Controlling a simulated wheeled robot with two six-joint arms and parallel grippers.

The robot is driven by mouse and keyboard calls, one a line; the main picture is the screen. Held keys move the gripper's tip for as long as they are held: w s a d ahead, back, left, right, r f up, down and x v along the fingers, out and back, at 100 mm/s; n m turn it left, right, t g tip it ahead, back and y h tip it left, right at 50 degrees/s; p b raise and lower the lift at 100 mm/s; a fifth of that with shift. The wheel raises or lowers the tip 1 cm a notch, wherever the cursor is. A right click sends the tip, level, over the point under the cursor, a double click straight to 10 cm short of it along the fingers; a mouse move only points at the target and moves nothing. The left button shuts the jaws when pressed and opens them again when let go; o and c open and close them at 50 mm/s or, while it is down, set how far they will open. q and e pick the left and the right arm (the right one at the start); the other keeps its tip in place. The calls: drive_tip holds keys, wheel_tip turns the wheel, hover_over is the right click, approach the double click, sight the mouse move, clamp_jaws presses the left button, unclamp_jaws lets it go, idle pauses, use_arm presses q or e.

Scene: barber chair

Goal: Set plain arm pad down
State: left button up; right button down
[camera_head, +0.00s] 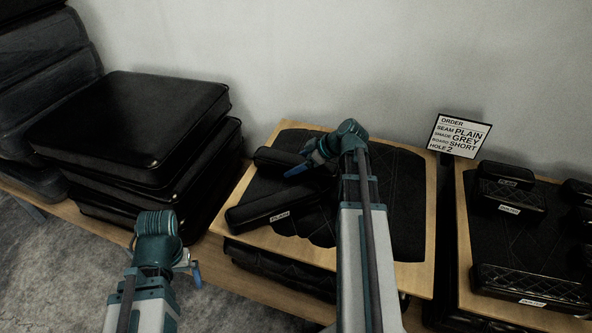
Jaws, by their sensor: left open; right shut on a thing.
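A long black pad with a PLAIN label (250,213) lies along the front left of a wooden board (418,283). A second, smooth black pad (272,157) is just behind it, with no readable label. My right gripper (299,169) reaches in from the right and is shut on this rear pad, whose right end is partly hidden by the gripper. I cannot tell whether the rear pad touches what is under it. My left gripper (193,271) is open and empty, low in front of the board's left side.
A black stitched panel (400,190) covers much of the board. Stacked black cushions (130,120) stand at left. A second board (480,312) at right holds several labelled pads (508,175). A wall closes the back.

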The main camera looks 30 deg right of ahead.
sight(323, 166)
unclamp_jaws()
drive_tip(key=p+v, duration=0.8)
drive_tip(key=v, duration=0.3)
drive_tip(key=shift+r, duration=0.25)
drive_tip(key=shift+s+d+r+p, duration=0.2)
drive_tip(key=shift+s+p, duration=0.1)
drive_tip(key=shift+p, duration=0.1)
drive_tip(key=shift+a+f, duration=0.1)
drive_tip(key=shift+f, duration=0.05)
